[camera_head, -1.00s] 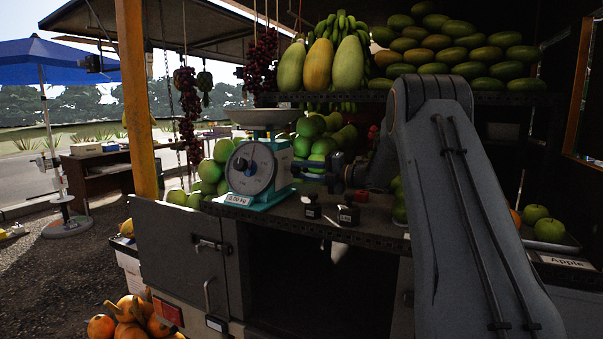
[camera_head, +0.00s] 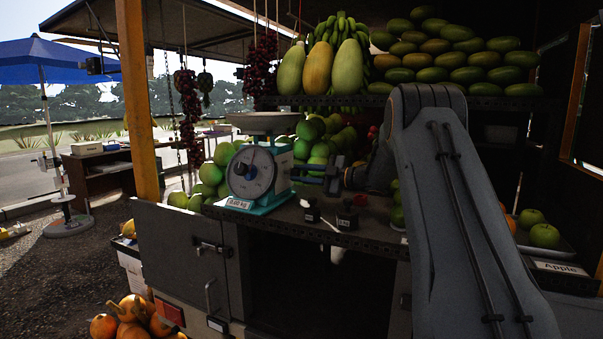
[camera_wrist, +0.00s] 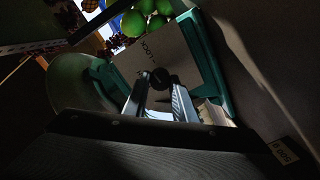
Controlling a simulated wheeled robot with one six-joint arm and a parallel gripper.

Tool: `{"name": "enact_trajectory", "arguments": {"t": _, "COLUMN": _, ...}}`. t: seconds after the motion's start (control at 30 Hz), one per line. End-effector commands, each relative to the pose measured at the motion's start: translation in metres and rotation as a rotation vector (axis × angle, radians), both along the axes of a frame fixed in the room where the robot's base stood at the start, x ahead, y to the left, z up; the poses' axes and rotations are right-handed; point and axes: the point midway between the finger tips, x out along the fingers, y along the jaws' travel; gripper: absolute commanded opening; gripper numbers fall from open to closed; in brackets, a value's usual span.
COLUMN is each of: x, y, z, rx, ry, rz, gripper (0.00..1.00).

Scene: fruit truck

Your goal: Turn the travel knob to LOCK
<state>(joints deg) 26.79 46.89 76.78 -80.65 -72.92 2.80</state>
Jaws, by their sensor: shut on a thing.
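The teal scale (camera_head: 277,196) with a round dial (camera_head: 251,172) and a metal pan (camera_head: 264,123) stands on the counter. In the wrist view, its pale side panel (camera_wrist: 188,64) carries a small dark round knob (camera_wrist: 160,80) with the word LOCK printed near it. My gripper (camera_wrist: 160,90) is at this panel, its two fingers shut on the knob, one on each side. Part of the knob is hidden by the fingers, and I cannot tell where it points. In the head view, my gripper (camera_head: 306,174) reaches the scale's right side; the knob is too small to make out.
Two small black weights (camera_head: 312,214) stand on the dark counter (camera_head: 375,240) in front of my gripper. Green fruit (camera_head: 213,174) is piled behind the scale. A shelf (camera_head: 420,101) with papayas and mangoes hangs above. An apple tray (camera_head: 560,252) lies to the right.

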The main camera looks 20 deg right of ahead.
Motion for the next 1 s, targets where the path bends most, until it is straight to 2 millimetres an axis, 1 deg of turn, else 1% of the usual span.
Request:
{"name": "enact_trajectory", "arguments": {"t": 0.3, "x": 0.0004, "y": -0.0011, "z": 0.0004, "rx": 0.087, "ry": 0.085, "rz": -0.002, "gripper": 0.02}}
{"name": "enact_trajectory", "arguments": {"t": 0.87, "x": 0.0004, "y": -0.0011, "z": -0.0001, "rx": 0.105, "ry": 0.102, "rz": -0.002, "gripper": 0.02}}
{"name": "enact_trajectory", "arguments": {"t": 0.9, "x": 0.0003, "y": -0.0011, "z": -0.0001, "rx": 0.105, "ry": 0.102, "rz": -0.002, "gripper": 0.31}}
{"name": "enact_trajectory", "arguments": {"t": 0.97, "x": 0.0004, "y": -0.0010, "z": -0.0001, "rx": 0.104, "ry": 0.102, "rz": -0.001, "gripper": 0.41}}
{"name": "enact_trajectory", "arguments": {"t": 1.0, "x": 0.0003, "y": -0.0009, "z": -0.0002, "rx": 0.104, "ry": 0.101, "rz": -0.001, "gripper": 0.43}}
